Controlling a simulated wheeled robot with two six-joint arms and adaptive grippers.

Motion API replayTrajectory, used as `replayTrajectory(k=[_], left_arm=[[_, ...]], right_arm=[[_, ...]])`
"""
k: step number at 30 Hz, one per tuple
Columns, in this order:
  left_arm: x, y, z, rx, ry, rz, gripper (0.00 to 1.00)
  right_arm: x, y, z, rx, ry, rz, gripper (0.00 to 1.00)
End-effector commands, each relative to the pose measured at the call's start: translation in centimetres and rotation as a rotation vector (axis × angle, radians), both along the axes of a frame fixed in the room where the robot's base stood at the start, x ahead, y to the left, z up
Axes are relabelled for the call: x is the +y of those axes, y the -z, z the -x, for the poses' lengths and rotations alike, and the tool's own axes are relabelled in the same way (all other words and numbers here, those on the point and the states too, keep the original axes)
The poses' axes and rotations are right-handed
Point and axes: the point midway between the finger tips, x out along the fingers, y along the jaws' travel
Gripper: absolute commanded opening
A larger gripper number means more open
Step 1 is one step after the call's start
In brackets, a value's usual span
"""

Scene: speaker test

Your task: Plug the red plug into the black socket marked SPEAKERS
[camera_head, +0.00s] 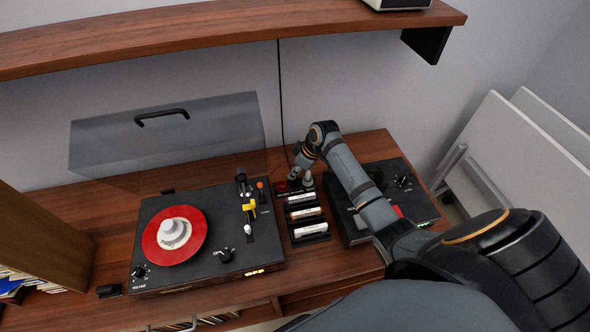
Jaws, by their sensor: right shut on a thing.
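My right gripper (293,176) reaches down from the right to the back of the wooden cabinet, just right of the turntable. It is shut, and a small red piece, which I take for the red plug (281,187), shows at its tips. The plug's shape and the exact grip are too small to make out. A small dark block with pale lettering lies right below it; I cannot read the word SPEAKERS there or tell which socket is which. My left gripper is not in view.
The turntable (200,275) with a red record (174,234) stands left, its clear lid (170,135) raised behind. Several labelled black holders (308,231) stand beside it. A black device (402,181) is partly behind my right arm. A dark cord (281,90) hangs down the wall.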

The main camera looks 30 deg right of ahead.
Motion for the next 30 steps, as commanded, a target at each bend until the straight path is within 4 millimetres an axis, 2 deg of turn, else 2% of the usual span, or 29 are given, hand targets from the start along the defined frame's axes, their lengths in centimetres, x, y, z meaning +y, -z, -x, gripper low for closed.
replayTrajectory(k=[30], left_arm=[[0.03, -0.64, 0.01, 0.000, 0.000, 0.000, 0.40]], right_arm=[[-0.01, 0.30, -0.02, -0.001, 0.000, 0.000, 0.00]])
